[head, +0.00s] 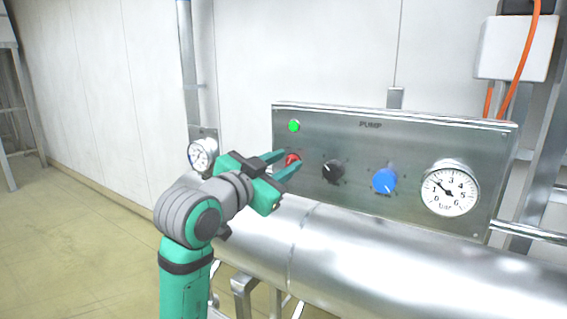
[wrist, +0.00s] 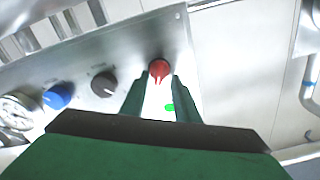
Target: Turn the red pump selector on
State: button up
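The red selector knob (head: 292,159) is at the left of the metal PUMP panel (head: 340,112). It also shows in the wrist view (wrist: 159,67). A bright green lamp (head: 294,126) is above the knob in the head view and appears between my fingers in the wrist view (wrist: 170,107). My gripper (head: 286,162) is at the knob, with its fingers open. In the wrist view my fingertips (wrist: 160,76) are on either side of the knob, with a narrow gap showing. My fingers partly hide the knob in the head view, and I cannot read its setting.
A black knob (head: 332,171), a blue knob (head: 384,181) and a bar gauge (head: 450,192) are right of the red knob. A large metal pipe (head: 370,250) runs below the panel. Another gauge (head: 202,154) is at the left.

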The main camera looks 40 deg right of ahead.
jog(key=v, duration=1.1)
jog(key=shift+d+f, duration=0.1)
